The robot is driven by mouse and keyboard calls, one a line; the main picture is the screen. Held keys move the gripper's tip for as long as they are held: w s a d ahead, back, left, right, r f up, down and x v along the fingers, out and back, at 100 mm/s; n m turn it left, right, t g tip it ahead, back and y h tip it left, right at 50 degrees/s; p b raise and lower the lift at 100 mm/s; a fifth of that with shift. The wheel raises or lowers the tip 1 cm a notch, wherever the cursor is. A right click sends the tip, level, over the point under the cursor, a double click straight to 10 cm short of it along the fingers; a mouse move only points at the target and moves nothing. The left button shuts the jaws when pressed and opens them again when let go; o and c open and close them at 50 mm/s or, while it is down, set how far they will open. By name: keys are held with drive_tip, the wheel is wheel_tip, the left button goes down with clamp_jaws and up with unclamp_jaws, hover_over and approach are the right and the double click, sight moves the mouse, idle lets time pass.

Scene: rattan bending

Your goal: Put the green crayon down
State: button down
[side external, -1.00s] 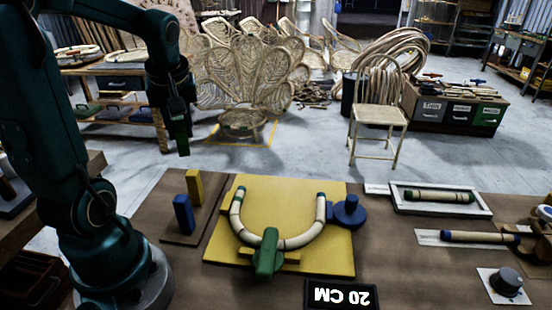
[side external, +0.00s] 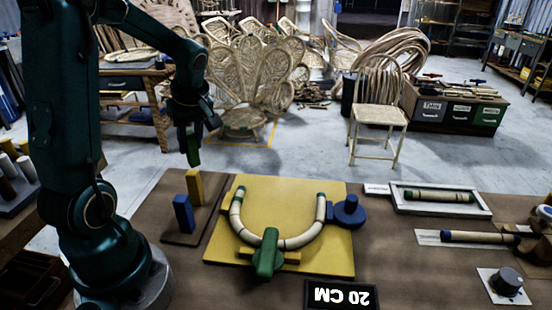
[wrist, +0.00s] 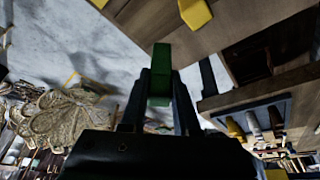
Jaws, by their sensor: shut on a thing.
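My gripper (side external: 187,128) is in the air above the far left of the work table, behind the small brown board (side external: 178,234). It is shut on the green crayon (side external: 194,152), a square green block that hangs below the fingers. In the wrist view the green crayon (wrist: 161,60) sticks out between the two dark fingers of my gripper (wrist: 160,85). A yellow crayon (side external: 195,188) and a blue crayon (side external: 183,214) stand upright on the brown board. The yellow one also shows at the top of the wrist view (wrist: 194,12).
A yellow board (side external: 335,255) with a bent rattan piece and a green clamp (side external: 268,255) lies right of the brown board. A blue knob (side external: 349,212) stands at its right edge.

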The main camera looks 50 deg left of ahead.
drive_tip(key=shift+w+d+f, duration=0.15)
drive_tip(key=shift+w+f, duration=0.2)
drive_tip(key=shift+f, duration=0.55)
drive_tip(key=shift+w+d+f, duration=0.15)
drive_tip(key=shift+w+f, duration=0.25)
drive_tip(key=shift+f, duration=0.5)
drive_tip(key=shift+w+d+f, duration=0.15)
drive_tip(key=shift+w+f, duration=0.2)
drive_tip(key=shift+f, duration=0.55)
drive_tip(key=c, duration=0.7)
unclamp_jaws()
drive_tip(key=shift+f, duration=0.15)
drive_tip(key=shift+o, duration=0.2)
drive_tip(key=v, duration=1.1)
drive_tip(key=s+d+m+t+h, duration=0.2)
drive_tip(key=s+d+m, duration=0.2)
drive_tip(key=d+m, duration=0.5)
drive_tip(key=s+d+r+m+t+h, duration=0.1)
drive_tip(key=s+d+m+t+h, duration=0.1)
drive_tip(key=d+m, duration=0.7)
drive_tip(key=shift+s+r+t+h, duration=0.25)
drive_tip(key=shift+s+t+h, duration=0.05)
drive_tip(key=shift+s+t, duration=0.55)
